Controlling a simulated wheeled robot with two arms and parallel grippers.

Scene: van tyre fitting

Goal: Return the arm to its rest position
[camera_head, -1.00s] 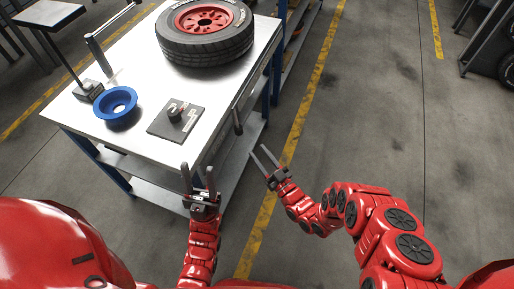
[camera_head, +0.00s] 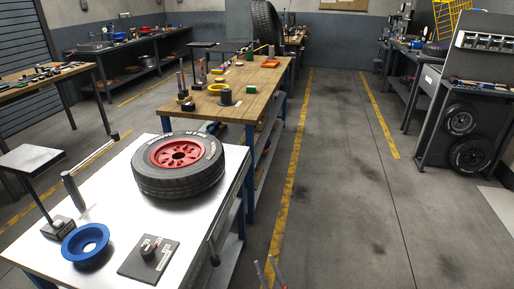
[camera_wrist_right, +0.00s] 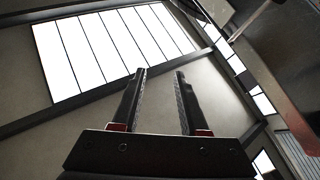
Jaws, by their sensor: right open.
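The rest of my right arm is out of the head view. My left gripper is not in view.
A wooden bench (camera_head: 240,105) stands beyond. A shelf with tyres (camera_head: 462,135) is at right. The aisle floor (camera_head: 345,170) is clear.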

